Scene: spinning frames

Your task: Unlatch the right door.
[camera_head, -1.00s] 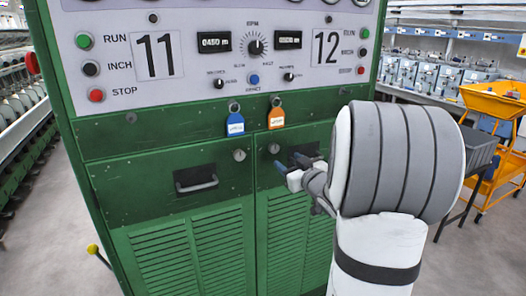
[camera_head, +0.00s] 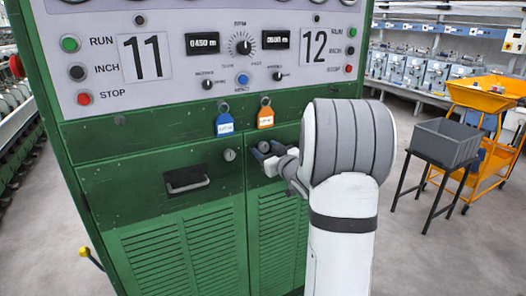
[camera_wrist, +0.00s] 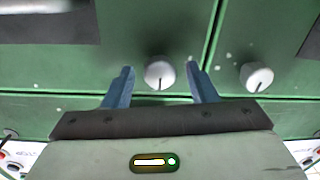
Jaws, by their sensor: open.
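The right door (camera_head: 282,235) is a green louvred panel, shut flush beside the left door (camera_head: 165,245). My gripper (camera_head: 264,155) is at the upper left corner of the right door in the head view and hides its knob there. In the wrist view, which looks upside down, the right door's round pale knob (camera_wrist: 159,73) lies between the open blue fingers of my gripper (camera_wrist: 160,80). Both fingers look apart from it. A dark line on the knob points down in the picture. The right door's dark handle (camera_wrist: 45,22) is partly in view.
The left door's knob (camera_head: 229,155) sits across the seam, near my gripper. A blue tag (camera_head: 225,125) and an orange tag (camera_head: 265,117) hang above the doors. A grey bin (camera_head: 445,142) on a stand and an orange cart (camera_head: 490,105) are at right.

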